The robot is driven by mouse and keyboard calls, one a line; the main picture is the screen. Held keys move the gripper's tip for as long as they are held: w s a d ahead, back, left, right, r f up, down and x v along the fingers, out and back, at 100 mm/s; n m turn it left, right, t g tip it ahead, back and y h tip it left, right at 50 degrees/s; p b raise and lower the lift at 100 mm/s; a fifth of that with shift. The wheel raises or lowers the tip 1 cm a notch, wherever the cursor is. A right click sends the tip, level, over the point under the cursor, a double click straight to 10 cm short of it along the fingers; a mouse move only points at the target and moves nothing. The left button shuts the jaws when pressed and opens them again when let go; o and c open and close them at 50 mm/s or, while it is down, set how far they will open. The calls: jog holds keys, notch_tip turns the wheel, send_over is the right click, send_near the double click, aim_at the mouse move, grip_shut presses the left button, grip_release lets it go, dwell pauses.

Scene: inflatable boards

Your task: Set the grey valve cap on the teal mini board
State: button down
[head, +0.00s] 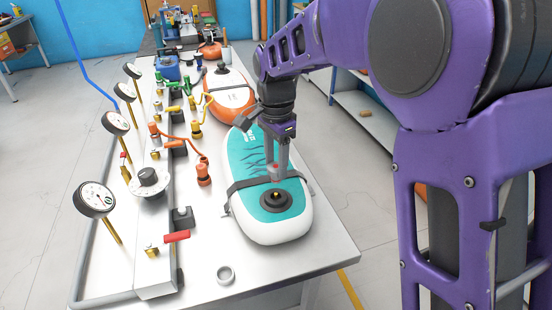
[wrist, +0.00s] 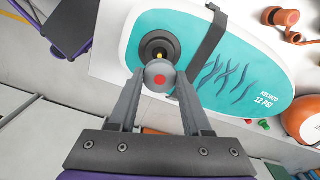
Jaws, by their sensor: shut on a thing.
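The teal mini board (head: 262,160) lies on the metal bench, with white edges and a black strap across it. Its round black valve (head: 276,200) with a yellow centre sits near the front end. The valve also shows in the wrist view (wrist: 157,48), just beyond the fingertips. My gripper (head: 275,172) is above the board, a little behind the valve in the head view. In the wrist view my gripper (wrist: 160,80) is shut on the grey valve cap (wrist: 158,71), which has a red dot on it. The cap partly overlaps the valve's near edge there; the height gap is unclear.
An orange board (head: 229,96) lies farther back on the bench. Pressure gauges (head: 95,199), a red-handled valve (head: 177,237) and orange fittings (head: 203,174) stand to the left. A grey ring (head: 225,274) lies near the front edge. The front right of the bench is clear.

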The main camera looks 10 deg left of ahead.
aim_at(276, 166)
jog(key=shift+f+b, duration=0.95)
jog(key=shift+f, duration=1)
jog(key=shift+f+b, duration=0.35)
jog(key=shift+f, duration=1.05)
dwell(0.7)
jog(key=shift+c, duration=1.3)
grip_release()
notch_tip(276, 166, up, 18)
jog(key=p, duration=0.2)
jog(key=shift+f+p, duration=0.25)
jog(key=shift+p, duration=0.1)
